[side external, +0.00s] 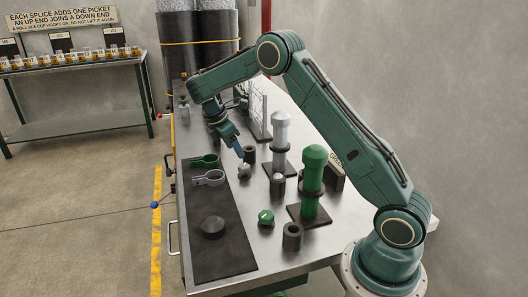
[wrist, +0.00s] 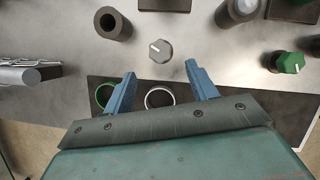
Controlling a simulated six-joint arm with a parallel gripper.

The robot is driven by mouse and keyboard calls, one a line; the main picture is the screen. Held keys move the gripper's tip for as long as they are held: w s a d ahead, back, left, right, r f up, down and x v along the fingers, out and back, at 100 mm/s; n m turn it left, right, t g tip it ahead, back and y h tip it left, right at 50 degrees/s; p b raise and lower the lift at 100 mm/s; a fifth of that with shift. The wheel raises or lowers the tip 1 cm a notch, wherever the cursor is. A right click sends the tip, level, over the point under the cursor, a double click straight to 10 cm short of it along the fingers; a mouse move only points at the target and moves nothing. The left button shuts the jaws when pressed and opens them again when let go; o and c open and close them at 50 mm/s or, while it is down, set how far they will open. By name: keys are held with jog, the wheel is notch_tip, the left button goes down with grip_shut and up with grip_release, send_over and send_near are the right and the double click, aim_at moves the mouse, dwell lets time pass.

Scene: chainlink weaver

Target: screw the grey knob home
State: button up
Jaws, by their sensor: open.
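The grey knob (side external: 244,170) sits on the metal bench, beside the black mat. In the wrist view the grey knob (wrist: 160,50) shows from above, with a pale pointer line on its top. My gripper (side external: 239,152) hangs over the bench above the knob, its blue fingers pointing down. In the wrist view my gripper (wrist: 160,78) is open and empty. The knob lies beyond the fingertips, between their lines, and no finger appears to touch it. What is beneath the knob is hidden.
A green knob (side external: 266,217), black cups (side external: 292,236) and tall grey (side external: 281,135) and green (side external: 313,172) posts stand to the right. A black mat (side external: 228,256) holds green (side external: 205,160) and grey (side external: 208,178) rings and a dark disc (side external: 213,226). A wire rack (side external: 260,115) stands behind.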

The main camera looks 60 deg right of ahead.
aim_at(244, 165)
jog(key=x, duration=0.8)
jog(key=shift+c, duration=0.4)
jog(key=c, duration=0.9)
jog(key=shift+m, duration=0.4)
